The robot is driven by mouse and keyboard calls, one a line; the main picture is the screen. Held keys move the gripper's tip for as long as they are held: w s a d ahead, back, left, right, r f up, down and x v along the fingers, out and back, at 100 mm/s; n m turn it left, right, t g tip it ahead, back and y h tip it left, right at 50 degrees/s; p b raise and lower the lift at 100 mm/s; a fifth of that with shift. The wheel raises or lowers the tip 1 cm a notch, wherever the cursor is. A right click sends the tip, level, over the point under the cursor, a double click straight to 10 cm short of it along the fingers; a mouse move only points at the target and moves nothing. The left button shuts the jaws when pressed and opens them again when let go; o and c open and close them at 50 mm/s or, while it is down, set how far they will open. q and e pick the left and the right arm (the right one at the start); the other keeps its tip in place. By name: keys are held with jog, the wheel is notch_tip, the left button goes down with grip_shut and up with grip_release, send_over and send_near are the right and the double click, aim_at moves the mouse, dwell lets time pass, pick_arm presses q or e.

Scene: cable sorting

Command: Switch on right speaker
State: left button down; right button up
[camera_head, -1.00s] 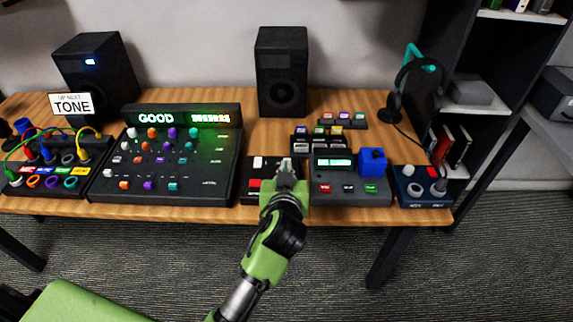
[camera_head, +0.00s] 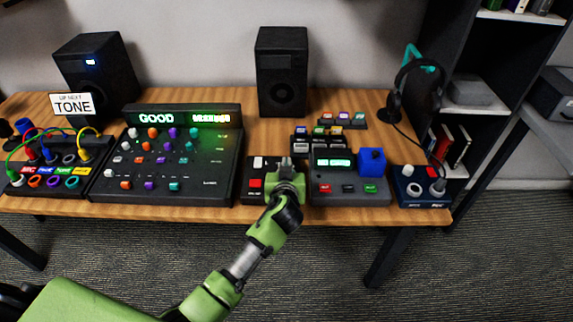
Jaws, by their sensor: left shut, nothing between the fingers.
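The right speaker (camera_head: 282,80) is a black box standing upright at the back middle of the table, with no lit lamp visible on it. The left speaker (camera_head: 97,75) stands at the back left and shows a blue-white light. A small black switch box (camera_head: 257,163) with white and red switches sits at the table's front, below the right speaker in the picture. My left gripper (camera_head: 286,164) is shut and empty over the right half of this box and hides its switches there. I cannot tell if the fingertips touch it. My right gripper is not in view.
A mixer (camera_head: 170,195) with a lit "GOOD" display is left of the switch box. A grey console (camera_head: 350,198) with a blue cube (camera_head: 372,161) is close on its right. A headset (camera_head: 418,85) stands at the right. Bare table lies before the right speaker.

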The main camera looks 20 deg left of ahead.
pick_arm(q)
jog(key=shift+f, duration=0.15)
jog(key=shift+s+d+f+b, duration=0.1)
jog(key=shift+s+f+b, duration=0.05)
jog(key=shift+f+b, duration=0.6)
jog(key=shift+r+p, duration=0.3)
jog(key=shift+r, duration=0.15)
jog(key=shift+r+p, duration=0.6)
jog(key=shift+r, duration=0.15)
